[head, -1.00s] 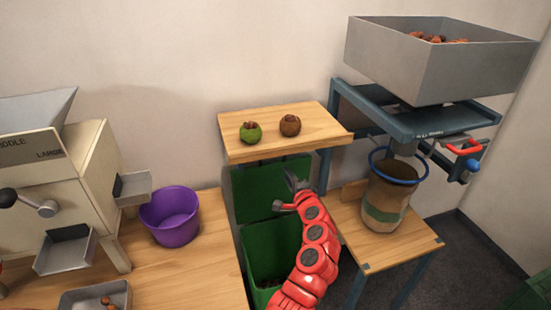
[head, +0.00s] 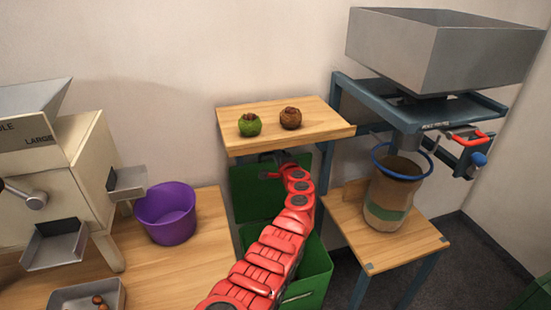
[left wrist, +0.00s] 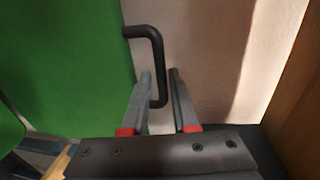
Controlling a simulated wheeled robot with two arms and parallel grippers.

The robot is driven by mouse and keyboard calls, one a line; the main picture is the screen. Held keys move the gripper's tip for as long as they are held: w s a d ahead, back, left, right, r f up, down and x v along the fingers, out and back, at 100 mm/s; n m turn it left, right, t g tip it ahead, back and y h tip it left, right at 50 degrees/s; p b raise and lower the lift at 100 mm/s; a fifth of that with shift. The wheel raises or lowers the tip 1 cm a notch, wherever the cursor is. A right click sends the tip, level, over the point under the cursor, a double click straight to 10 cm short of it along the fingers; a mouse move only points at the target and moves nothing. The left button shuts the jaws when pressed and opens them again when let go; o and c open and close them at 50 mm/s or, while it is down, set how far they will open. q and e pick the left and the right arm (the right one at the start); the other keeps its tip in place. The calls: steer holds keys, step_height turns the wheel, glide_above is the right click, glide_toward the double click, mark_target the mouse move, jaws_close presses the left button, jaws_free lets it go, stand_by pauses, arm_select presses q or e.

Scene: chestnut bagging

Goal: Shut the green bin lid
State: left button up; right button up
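The green bin (head: 316,268) stands below the small wooden shelf, partly covered by my red arm. Its green lid (head: 246,200) stands open and upright against the back, and also fills the left of the left wrist view (left wrist: 65,60). A black bent handle (left wrist: 158,50) sticks out from the lid's edge. My left gripper (head: 272,157) is at the lid's top, just under the shelf edge. In the left wrist view its two fingers (left wrist: 160,75) are apart, with the handle's lower end between them. I cannot tell whether they touch it. My right gripper is not in view.
The wooden shelf (head: 285,145) with a green and a brown chestnut figure sits close above my gripper. A purple bucket (head: 167,214) and a cream machine (head: 60,190) are left. A sack (head: 390,195) under a grey hopper (head: 440,55) is right.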

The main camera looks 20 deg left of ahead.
arm_select(q)
steer(key=shift+w+a, duration=0.15)
steer(key=shift+w, duration=0.05)
jaws_close()
stand_by(1.5)
